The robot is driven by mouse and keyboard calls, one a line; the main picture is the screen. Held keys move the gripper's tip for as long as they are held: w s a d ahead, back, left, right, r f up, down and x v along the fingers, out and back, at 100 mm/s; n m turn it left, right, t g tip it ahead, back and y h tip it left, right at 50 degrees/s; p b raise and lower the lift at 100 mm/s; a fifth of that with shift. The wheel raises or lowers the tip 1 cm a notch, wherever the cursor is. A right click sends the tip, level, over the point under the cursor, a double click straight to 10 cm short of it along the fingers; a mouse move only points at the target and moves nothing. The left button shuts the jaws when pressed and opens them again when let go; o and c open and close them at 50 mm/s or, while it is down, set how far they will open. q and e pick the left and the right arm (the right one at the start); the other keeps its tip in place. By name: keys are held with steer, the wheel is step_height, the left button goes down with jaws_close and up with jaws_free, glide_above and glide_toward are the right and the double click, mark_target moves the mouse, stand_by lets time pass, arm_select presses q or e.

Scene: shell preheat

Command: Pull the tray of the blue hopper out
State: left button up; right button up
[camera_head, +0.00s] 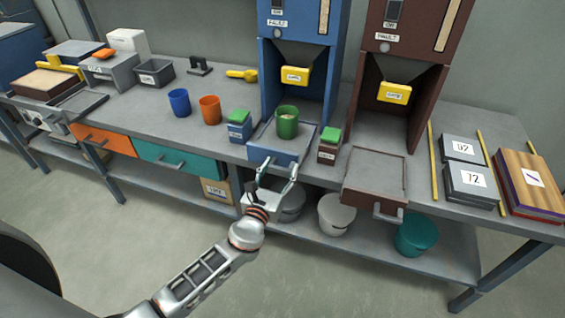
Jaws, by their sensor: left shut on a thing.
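The blue hopper (295,28) stands at the back of the bench, with a yellow label plate (294,76) in its bay. Its blue tray (278,156) sits low in front of the bay, its front part sticking out toward me. A green cup (288,128) with pale contents stands upright on the tray. My left gripper (275,172) reaches up from below to the tray's front and is shut on its handle, which the fingers mostly hide. My right gripper is not in view.
A green-lidded blue box (239,128) and a green-lidded brown box (329,148) flank the tray closely. The brown hopper's tray (373,178) juts out at right. Blue (179,104) and orange (210,110) cups stand left. Buckets (336,214) sit on the lower shelf.

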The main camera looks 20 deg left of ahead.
arm_select(q)
steer(key=s, duration=0.6)
steer(key=shift+a, duration=0.1)
steer(key=shift+s+f, duration=0.1)
steer(key=shift+s, duration=0.75)
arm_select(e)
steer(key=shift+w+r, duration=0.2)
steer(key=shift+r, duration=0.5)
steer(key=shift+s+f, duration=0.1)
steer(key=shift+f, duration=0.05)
arm_select(q)
steer(key=o, duration=1.3)
steer(key=shift+c, duration=0.2)
steer(key=o, duration=0.3)
steer(key=shift+s, duration=0.15)
steer(key=shift+o, duration=0.2)
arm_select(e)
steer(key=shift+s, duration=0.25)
